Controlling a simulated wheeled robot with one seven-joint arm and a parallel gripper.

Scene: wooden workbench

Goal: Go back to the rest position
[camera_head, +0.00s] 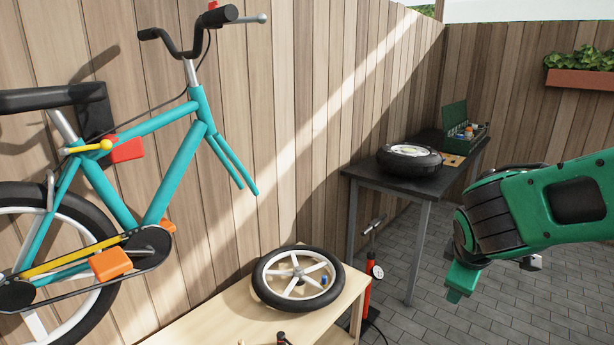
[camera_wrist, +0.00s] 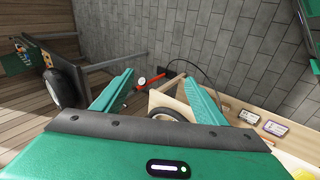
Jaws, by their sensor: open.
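My gripper shows in the wrist view (camera_wrist: 159,77), with its two green fingers spread apart and nothing between them. In the head view, my green arm reaches in from the right edge, and a green finger of the gripper points down above the paved floor. The gripper is in the air, right of the light wooden workbench (camera_head: 214,323) and in front of the dark table (camera_head: 362,171). It touches nothing that I can see.
A spoked wheel (camera_head: 298,278) lies on the workbench. A teal bicycle frame (camera_head: 178,170) hangs on the fence at left. A red pump (camera_head: 367,296) stands between bench and dark table. Another wheel (camera_head: 410,159) and a green toolbox (camera_head: 455,117) are on that table. Paved floor (camera_head: 520,310) is clear.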

